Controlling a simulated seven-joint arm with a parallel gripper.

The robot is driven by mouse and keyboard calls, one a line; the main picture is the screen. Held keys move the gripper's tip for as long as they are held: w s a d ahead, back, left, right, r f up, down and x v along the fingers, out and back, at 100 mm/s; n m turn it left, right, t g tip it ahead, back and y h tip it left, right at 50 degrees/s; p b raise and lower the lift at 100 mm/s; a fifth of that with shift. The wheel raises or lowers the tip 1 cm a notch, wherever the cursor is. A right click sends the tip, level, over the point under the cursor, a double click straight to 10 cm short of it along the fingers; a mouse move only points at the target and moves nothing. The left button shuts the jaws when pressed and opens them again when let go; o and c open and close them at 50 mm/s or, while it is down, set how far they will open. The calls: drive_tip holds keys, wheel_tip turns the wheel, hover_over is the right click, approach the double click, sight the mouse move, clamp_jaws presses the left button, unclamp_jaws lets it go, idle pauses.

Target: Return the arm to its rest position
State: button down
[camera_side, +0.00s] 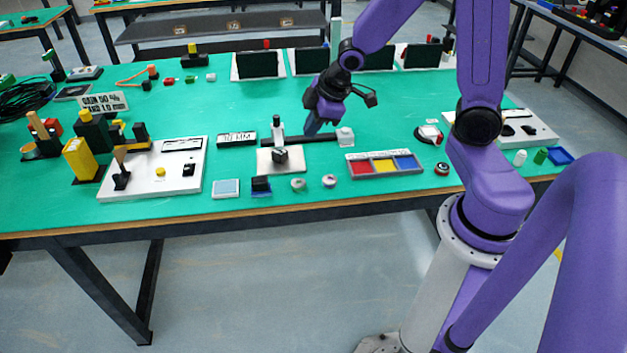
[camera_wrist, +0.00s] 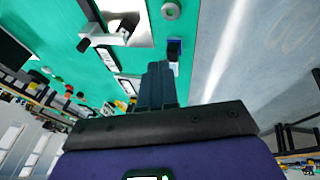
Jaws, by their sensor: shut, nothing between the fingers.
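My gripper (camera_side: 314,124) is shut and empty. In the side view it hangs over the middle of the green table (camera_side: 240,100), just behind the black bar of the mini conveyor (camera_side: 312,139), and points down. I cannot tell from this view how far above the surface it is. In the wrist view the shut fingers of my gripper (camera_wrist: 158,82) point toward the table. A white plate with a dark-knobbed fixture (camera_wrist: 124,25) shows ahead and to the left of them.
A tray with red, yellow and blue sections (camera_side: 384,173) lies right of the fixture plate (camera_side: 268,160). A white control panel (camera_side: 150,182) and a yellow block (camera_side: 80,160) stand at left. Dark screens (camera_side: 258,65) line the back.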

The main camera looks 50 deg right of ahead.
drive_tip(key=s+a+r+g, duration=0.1)
drive_tip(key=s+a+r, duration=0.1)
drive_tip(key=s, duration=0.6)
drive_tip(key=s+a+r+n+g, duration=0.1)
drive_tip(key=s+a+r+g, duration=0.1)
drive_tip(key=s, duration=0.6)
drive_tip(key=s+a+r+n+g, duration=0.1)
drive_tip(key=s+a, duration=0.2)
drive_tip(key=s, duration=0.4)
drive_tip(key=shift+s+a+r+g, duration=0.3)
drive_tip(key=shift+s+a+r, duration=0.1)
